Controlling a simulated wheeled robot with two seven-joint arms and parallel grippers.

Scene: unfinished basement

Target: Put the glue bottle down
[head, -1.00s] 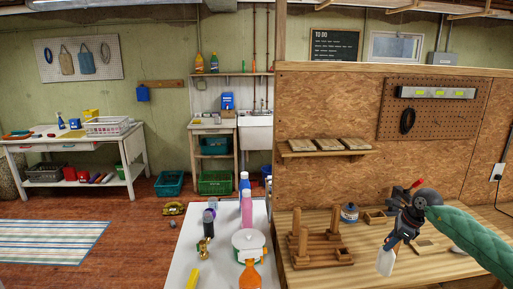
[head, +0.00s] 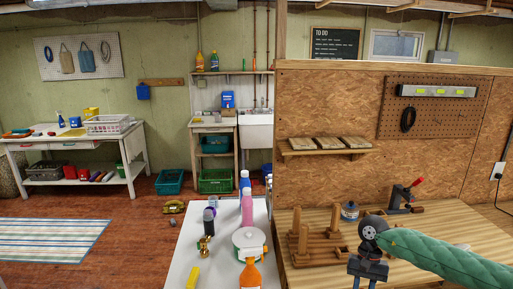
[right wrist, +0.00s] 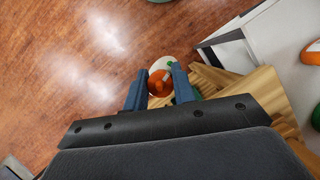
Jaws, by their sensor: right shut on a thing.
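My right gripper (head: 369,270) is at the bottom of the head view, over the front part of the wooden workbench (head: 440,232). In the right wrist view its two blue fingers (right wrist: 158,88) are shut on the glue bottle, whose orange top (right wrist: 159,82) and white body (right wrist: 161,64) show between them. In the head view the bottle is hidden by the gripper and the lower picture edge. I cannot tell whether it touches the bench. My left gripper is not in view.
A wooden peg rack (head: 318,247), a small blue jar (head: 349,211) and a red-handled clamp (head: 403,197) stand on the bench. The white table (head: 218,265) at left holds several bottles and a spray bottle (head: 250,273). The bench's right side is largely clear.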

